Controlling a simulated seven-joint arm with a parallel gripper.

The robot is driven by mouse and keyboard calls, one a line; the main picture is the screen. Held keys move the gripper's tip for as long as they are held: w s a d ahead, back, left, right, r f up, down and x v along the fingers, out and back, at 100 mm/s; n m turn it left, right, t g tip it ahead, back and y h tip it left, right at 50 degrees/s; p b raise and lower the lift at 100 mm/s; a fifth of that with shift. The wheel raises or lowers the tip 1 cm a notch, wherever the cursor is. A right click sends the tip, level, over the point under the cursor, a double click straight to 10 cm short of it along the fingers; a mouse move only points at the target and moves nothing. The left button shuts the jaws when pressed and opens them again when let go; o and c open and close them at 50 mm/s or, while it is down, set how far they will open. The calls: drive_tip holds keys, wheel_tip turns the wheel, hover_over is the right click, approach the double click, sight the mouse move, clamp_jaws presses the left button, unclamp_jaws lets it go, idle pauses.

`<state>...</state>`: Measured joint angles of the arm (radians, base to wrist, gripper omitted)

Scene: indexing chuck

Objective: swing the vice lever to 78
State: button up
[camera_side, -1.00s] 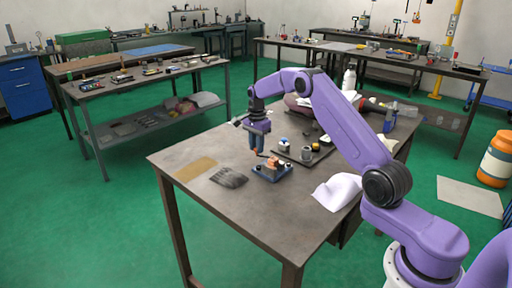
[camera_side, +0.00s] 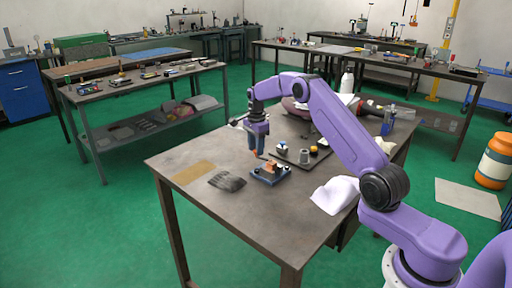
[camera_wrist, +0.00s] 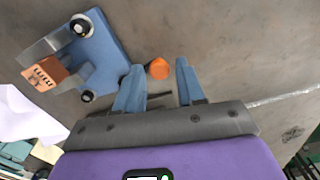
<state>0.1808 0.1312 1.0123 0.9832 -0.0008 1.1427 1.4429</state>
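The blue vice (camera_side: 270,174) sits on the table just below my gripper in the side view. In the wrist view its blue base (camera_wrist: 98,48) is at upper left, with round fittings at its corners and a brown-orange block with dark markings (camera_wrist: 40,76). An orange lever knob (camera_wrist: 158,68) lies between the tips of my gripper (camera_wrist: 158,74). The blue fingers are apart, with gaps on both sides of the knob. A thin dark rod (camera_wrist: 160,95) shows below the knob. I cannot read the lever's setting. My gripper (camera_side: 257,153) points down beside the vice.
A dark tray (camera_side: 292,160) with small parts stands behind the vice. A white cloth (camera_side: 336,194) lies to the right. A tan patch (camera_side: 193,173) and a dark grey patch (camera_side: 227,181) lie on the table to the left. The front of the table is bare.

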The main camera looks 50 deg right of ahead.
drive_tip(key=shift+o, duration=0.3)
wheel_tip(320, 180, up, 17)
drive_tip(key=shift+r, duration=0.2)
idle(0.5)
drive_tip(key=shift+a, duration=0.1)
idle(0.4)
